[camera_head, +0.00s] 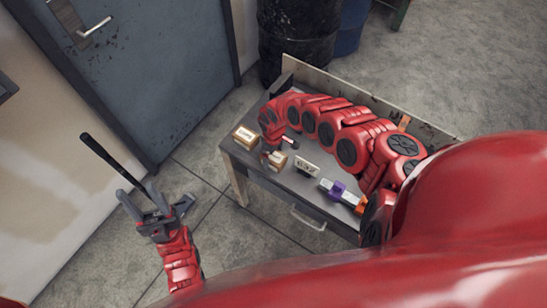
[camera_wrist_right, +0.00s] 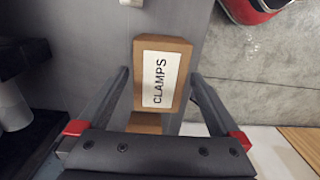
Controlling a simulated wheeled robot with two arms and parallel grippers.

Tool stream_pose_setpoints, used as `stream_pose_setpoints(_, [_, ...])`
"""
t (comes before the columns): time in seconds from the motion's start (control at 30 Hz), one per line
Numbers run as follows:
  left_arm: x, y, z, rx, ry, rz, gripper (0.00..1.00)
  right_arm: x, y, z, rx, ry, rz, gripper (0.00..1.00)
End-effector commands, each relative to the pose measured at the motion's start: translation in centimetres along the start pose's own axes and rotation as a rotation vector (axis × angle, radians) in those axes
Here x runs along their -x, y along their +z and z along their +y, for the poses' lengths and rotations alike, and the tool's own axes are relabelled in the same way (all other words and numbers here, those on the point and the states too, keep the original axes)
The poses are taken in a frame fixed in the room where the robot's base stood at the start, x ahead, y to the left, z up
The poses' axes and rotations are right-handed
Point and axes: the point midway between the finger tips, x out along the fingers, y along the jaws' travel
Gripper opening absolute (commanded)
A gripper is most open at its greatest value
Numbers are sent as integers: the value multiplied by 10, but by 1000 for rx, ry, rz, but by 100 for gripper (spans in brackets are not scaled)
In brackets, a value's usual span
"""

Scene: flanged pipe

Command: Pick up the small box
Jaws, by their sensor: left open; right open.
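A small brown box with a white label reading CLAMPS (camera_wrist_right: 179,56) shows in the right wrist view, ahead of my right gripper (camera_wrist_right: 159,76). The gripper is open, its two fingers on either side of the box's near end; contact cannot be told. In the head view, a small box (camera_head: 277,160) lies on the table beside my right gripper (camera_head: 272,152), and another small box (camera_head: 245,137) sits at the table's left corner. Which one is labelled CLAMPS is unclear there. My left gripper (camera_head: 157,203) is open, off the table to the left.
The grey table (camera_head: 262,178) has a raised back board. A white-labelled item (camera_head: 306,165) and a purple-and-orange object (camera_head: 341,191) lie to the right. Another brown piece (camera_wrist_right: 146,122) shows partly behind my right gripper. A dark barrel (camera_head: 298,40) stands behind the table.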

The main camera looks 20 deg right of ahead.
Motion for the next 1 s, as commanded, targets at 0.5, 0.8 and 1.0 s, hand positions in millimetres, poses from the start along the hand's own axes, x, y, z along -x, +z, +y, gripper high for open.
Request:
stream_pose_setpoints(0.5, [-1,0,0,0,0,0,50,-6,0,1,-1,3,0,73])
stream_pose_setpoints(0.8, [-1,0,0,0,0,0,50,-6,0,1,-1,3,0,19])
stream_pose_setpoints(1.0, [-1,0,0,0,0,0,50,-6,0,1,-1,3,0,0])
